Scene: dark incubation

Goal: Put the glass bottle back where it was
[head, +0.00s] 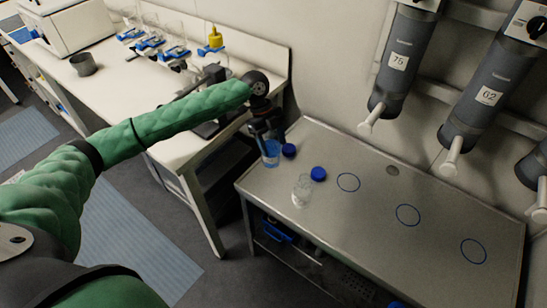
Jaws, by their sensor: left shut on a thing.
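My left arm reaches across from the left, and its dark gripper (266,129) is over the left end of the metal table (375,235). It is shut on a glass bottle with blue contents (270,153), which hangs upright below it at the table's left edge. I cannot tell whether the bottle touches the tabletop. The gripper hides the bottle's top. A second, clear glass bottle (302,191) stands open on the table to the right. My right gripper is not in view.
Blue caps lie on the table, one beside the held bottle (289,150) and one near the clear bottle (318,174). Several blue rings (408,215) mark bare tabletop. Grey wall cylinders (404,60) hang above. A white bench (150,100) with glassware stands left.

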